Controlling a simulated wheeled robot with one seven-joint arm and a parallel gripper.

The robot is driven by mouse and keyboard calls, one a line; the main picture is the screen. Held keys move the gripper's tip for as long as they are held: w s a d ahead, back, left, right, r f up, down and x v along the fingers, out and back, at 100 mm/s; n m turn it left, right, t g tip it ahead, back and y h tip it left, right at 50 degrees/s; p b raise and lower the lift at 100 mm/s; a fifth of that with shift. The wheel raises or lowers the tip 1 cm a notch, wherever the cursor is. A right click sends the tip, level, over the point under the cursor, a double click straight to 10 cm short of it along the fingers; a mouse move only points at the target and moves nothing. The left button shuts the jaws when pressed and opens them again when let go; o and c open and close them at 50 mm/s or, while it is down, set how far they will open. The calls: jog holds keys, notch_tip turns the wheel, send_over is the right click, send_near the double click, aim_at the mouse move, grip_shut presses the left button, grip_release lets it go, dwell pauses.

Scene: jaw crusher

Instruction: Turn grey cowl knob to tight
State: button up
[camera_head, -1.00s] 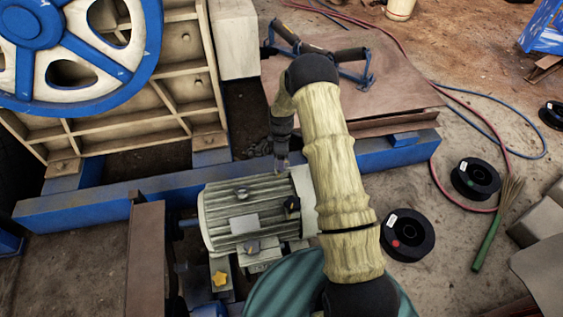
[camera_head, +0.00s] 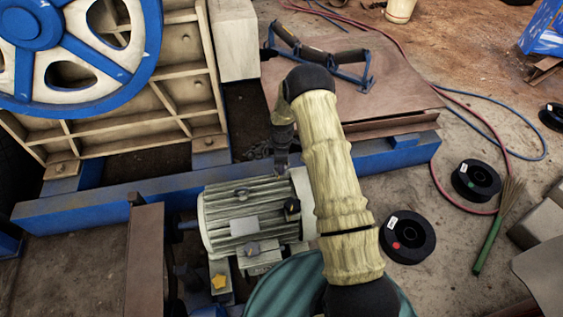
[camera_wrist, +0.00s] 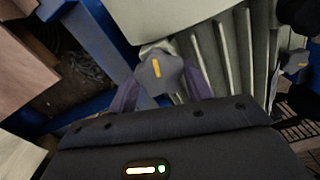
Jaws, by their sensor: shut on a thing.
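The grey knob (camera_wrist: 160,72) with a yellow-orange pointer mark shows in the wrist view, at the end of the motor's ribbed cowl. My gripper (camera_wrist: 162,84) is shut on it, one purple finger on each side. In the head view my gripper (camera_head: 281,168) is at the upper right end of the grey ribbed motor (camera_head: 232,208), where the knob is too small and covered to make out. I cannot read any tight marking beside the knob.
A blue beam (camera_head: 385,152) runs behind the motor. Cable spools (camera_head: 408,237) lie on the floor at right.

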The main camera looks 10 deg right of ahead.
jog(key=shift+m, duration=0.5)
jog(key=m+p, duration=0.2)
jog(key=m, duration=0.2)
jog(key=m+p, duration=0.1)
jog(key=m, duration=0.4)
jog(key=shift+m, duration=0.4)
jog(key=m+p, duration=0.1)
jog(key=m, duration=0.9)
jog(key=shift+p, duration=0.3)
jog(key=o, duration=1)
jog(key=shift+r, duration=0.1)
